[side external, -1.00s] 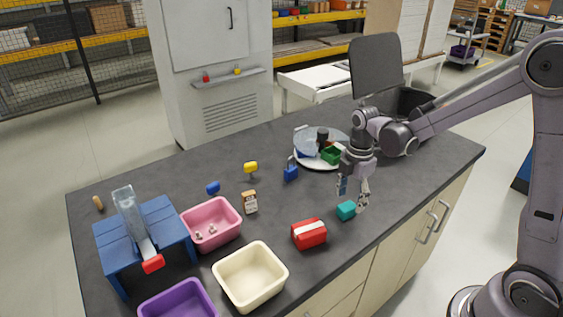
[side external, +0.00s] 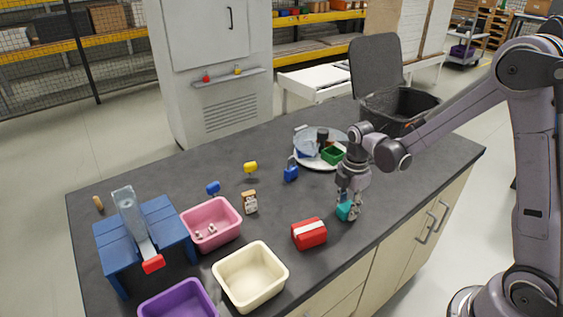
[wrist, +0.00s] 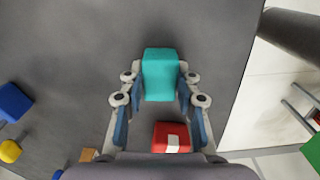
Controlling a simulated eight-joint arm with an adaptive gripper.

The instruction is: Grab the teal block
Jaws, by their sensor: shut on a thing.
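The teal block (side external: 346,211) sits on the dark countertop near its front right edge. It also shows in the wrist view (wrist: 160,75), between the fingertips. My gripper (side external: 349,207) points down over the block and is shut on it, with one finger against each side. In the wrist view my gripper (wrist: 160,82) has its blue-padded fingers on the left and right of the block. The fingers partly hide the block in the side external view. I cannot tell whether the block is off the countertop.
A red box with a white label (side external: 309,233) lies close to the left of the block. A blue padlock (side external: 291,172) and a round tray (side external: 311,164) with items stand behind. Pink (side external: 236,222), cream (side external: 279,271) and purple (side external: 205,297) bins are at the left.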

